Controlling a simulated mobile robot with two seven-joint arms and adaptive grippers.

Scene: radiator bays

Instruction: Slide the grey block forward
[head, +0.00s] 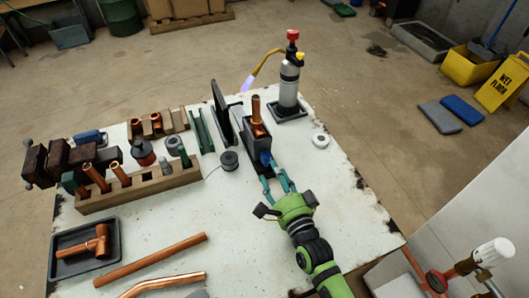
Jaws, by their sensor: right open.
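A dark grey block (255,144) stands on the white worktable, right of the table's middle. An upright copper pipe (257,112) rises from it or from just behind it; I cannot tell which. A small blue patch (265,158) shows at the block's near right side. My right gripper (275,180) reaches in from the lower right with its teal fingers spread open. Its fingertips are close to the block's near end; I cannot tell whether they touch it. My left gripper is out of view.
Behind the block stand a dark upright plate (221,108) and a gas torch bottle (290,82) in a tray. A solder spool (229,161) lies left of it, a white tape roll (320,141) right.

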